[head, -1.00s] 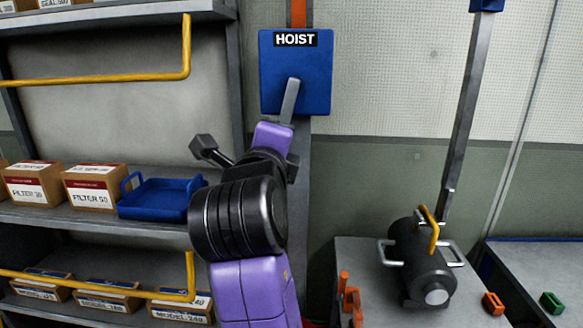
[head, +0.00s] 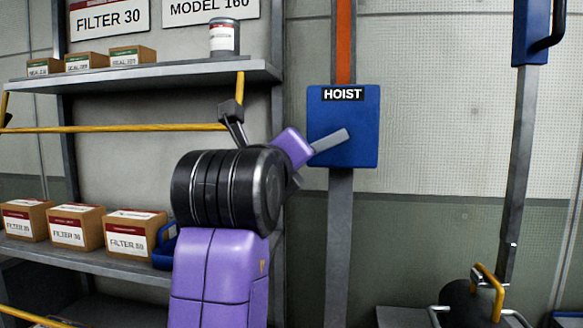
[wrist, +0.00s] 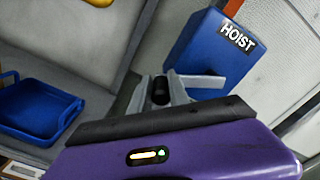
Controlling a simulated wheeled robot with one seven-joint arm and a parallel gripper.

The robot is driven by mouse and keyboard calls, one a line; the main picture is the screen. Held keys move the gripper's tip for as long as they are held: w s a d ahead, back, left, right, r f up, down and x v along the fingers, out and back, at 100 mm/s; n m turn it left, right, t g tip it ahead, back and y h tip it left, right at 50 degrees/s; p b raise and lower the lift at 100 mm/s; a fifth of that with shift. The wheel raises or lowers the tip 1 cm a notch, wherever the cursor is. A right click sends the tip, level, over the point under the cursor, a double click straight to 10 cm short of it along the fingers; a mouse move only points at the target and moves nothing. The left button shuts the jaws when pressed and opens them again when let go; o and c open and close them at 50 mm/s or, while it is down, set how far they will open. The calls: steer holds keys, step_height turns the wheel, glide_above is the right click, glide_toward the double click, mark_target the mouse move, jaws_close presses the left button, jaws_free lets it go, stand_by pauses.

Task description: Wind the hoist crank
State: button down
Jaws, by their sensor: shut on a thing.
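The hoist is a blue box (head: 343,108) labelled HOIST on a grey post. Its grey crank arm (head: 331,140) points left and slightly down from the box's face. My gripper (head: 296,158) is at the crank's outer end, left of the box; my purple and black wrist hides the handle and most of the fingers in the head view. In the wrist view, the blue box (wrist: 190,52) is beyond the fingers. The black crank handle (wrist: 160,90) sits between the grey fingers of my gripper (wrist: 161,98), which is shut on it.
A shelf rack (head: 140,88) with yellow rails stands left, close to my arm. It holds boxes (head: 77,228) and a blue tray, seen in the wrist view (wrist: 38,108). A dark cylinder with a yellow handle (head: 488,285) is at lower right.

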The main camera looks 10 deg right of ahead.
steer(key=shift+a+r+p, duration=0.2)
steer(key=shift+a+r, duration=0.05)
steer(key=shift+r, duration=0.35)
steer(key=shift+a+r+p, duration=0.15)
steer(key=shift+a+r, duration=0.05)
steer(key=shift+r, duration=0.4)
steer(key=shift+d+r, duration=0.2)
steer(key=shift+d, duration=0.1)
steer(key=c, duration=1.3)
jaws_free()
steer(key=shift+s, duration=0.1)
steer(key=shift+o, duration=0.2)
steer(key=shift+f, duration=0.2)
steer(key=shift+s+a, duration=0.1)
steer(key=v, duration=0.7)
steer(key=shift+s+p, duration=0.2)
steer(key=shift+p, duration=0.25)
